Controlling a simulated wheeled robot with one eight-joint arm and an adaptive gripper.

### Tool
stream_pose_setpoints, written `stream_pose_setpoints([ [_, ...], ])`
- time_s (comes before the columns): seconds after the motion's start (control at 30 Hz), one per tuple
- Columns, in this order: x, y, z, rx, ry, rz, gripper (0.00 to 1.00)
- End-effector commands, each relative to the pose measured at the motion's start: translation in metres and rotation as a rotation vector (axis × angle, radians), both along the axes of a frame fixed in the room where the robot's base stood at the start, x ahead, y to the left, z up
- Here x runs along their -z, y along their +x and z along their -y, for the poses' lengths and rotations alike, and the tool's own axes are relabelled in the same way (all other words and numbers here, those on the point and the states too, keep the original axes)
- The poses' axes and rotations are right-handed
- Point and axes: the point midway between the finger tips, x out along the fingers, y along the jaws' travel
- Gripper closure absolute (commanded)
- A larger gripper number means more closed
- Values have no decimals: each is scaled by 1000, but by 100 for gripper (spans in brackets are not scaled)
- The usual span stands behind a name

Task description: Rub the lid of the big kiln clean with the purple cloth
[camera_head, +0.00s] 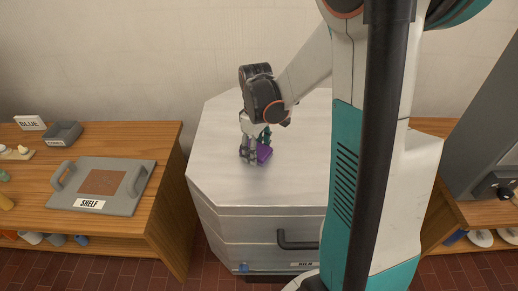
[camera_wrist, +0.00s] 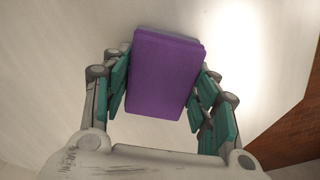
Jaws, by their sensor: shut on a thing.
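The purple cloth (camera_wrist: 165,75) is a thick folded block held between the teal-padded fingers of my gripper (camera_wrist: 160,95). In the head view my gripper (camera_head: 255,152) points down at the pale metal lid (camera_head: 222,135) of the big kiln (camera_head: 225,222), left of the lid's middle. The purple cloth (camera_head: 264,154) shows at the fingers, at or just above the lid; I cannot tell whether it touches. No clear dirt marks show on the visible lid. My arm hides the lid's right part.
A wooden table (camera_head: 165,140) stands left of the kiln, with a grey tray (camera_head: 138,199) labelled SHELF, a small grey box (camera_head: 63,134) and a BLUE sign (camera_head: 30,122). A handle (camera_head: 297,243) sticks out of the kiln's front. A grey appliance (camera_head: 490,130) stands at right.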

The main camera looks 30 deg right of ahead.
Motion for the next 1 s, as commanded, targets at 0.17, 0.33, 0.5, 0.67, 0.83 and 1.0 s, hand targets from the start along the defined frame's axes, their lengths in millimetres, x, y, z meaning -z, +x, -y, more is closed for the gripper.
stream_pose_setpoints([
  [0.17,1,1,-2,-2,4,1,65],
  [0.33,1,0,-1,-2,4,2,65],
  [0.5,0,-4,5,-2,3,2,65],
  [0.67,-1,-7,10,-1,3,1,65],
  [0.83,-1,-8,11,-1,3,1,65],
  [1.0,-1,-7,11,-2,2,1,65],
])
